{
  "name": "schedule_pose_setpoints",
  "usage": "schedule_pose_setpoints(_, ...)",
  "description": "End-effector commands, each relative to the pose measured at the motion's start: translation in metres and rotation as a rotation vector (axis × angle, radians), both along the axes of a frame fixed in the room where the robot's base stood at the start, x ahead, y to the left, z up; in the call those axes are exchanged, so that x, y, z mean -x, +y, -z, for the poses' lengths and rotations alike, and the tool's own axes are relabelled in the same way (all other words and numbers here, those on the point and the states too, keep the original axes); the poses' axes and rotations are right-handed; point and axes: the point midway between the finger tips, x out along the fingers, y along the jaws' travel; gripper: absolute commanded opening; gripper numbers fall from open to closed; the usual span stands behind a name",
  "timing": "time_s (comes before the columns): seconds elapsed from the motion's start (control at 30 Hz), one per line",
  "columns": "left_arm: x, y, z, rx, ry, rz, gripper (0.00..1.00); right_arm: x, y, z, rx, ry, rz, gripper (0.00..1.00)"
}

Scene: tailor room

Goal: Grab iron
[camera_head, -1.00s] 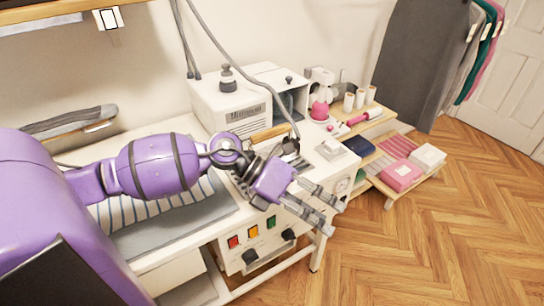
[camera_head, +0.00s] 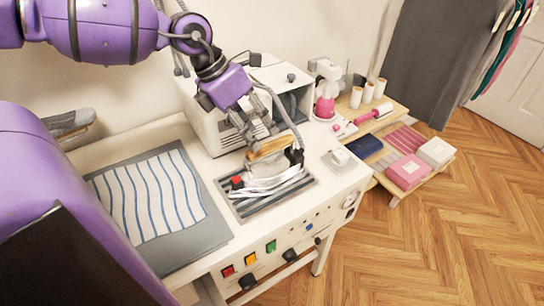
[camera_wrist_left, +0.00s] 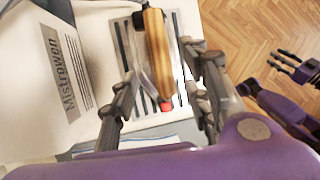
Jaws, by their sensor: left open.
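The iron (camera_head: 276,178) has a silver body, a wooden handle (camera_head: 268,149) and a red knob. It sits on a striped metal rest (camera_head: 245,207) on the white ironing table. My left gripper (camera_head: 274,137) is open and points down just above the iron. In the left wrist view the wooden handle (camera_wrist_left: 157,55) lies between the spread fingers of my left gripper (camera_wrist_left: 160,75), with gaps on both sides. The iron's body is partly hidden under the handle there. My right gripper (camera_wrist_left: 296,66) shows small at the right edge of the left wrist view, over the floor.
A white boiler box (camera_head: 212,120) stands right behind the iron, close to my left gripper. A grey hose runs down beside the gripper. A striped cloth (camera_head: 150,195) lies on the left of the table. A shelf with boxes (camera_head: 407,172) stands at right.

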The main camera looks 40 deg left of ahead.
Motion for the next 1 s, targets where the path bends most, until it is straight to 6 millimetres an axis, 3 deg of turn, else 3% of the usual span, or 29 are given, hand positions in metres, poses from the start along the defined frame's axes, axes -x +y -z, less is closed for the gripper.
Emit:
schedule_pose_setpoints(0.17,-0.002,-0.001,0.008,-0.005,0.003,0.002,0.43,0.008,-0.001,0.009,0.003,0.018,-0.001,0.4)
schedule_pose_setpoints(0.57,-0.018,-0.025,0.054,-0.001,0.004,0.004,0.43,0.05,-0.009,0.06,0.023,0.114,-0.012,0.4)
schedule_pose_setpoints(0.73,-0.023,-0.031,0.067,-0.002,0.001,0.001,0.43,0.037,-0.005,0.064,0.021,0.098,-0.019,0.4)
schedule_pose_setpoints(1.0,-0.024,-0.031,0.067,-0.004,-0.001,0.0,0.43,0.023,-0.002,0.055,0.015,0.065,-0.016,0.4)
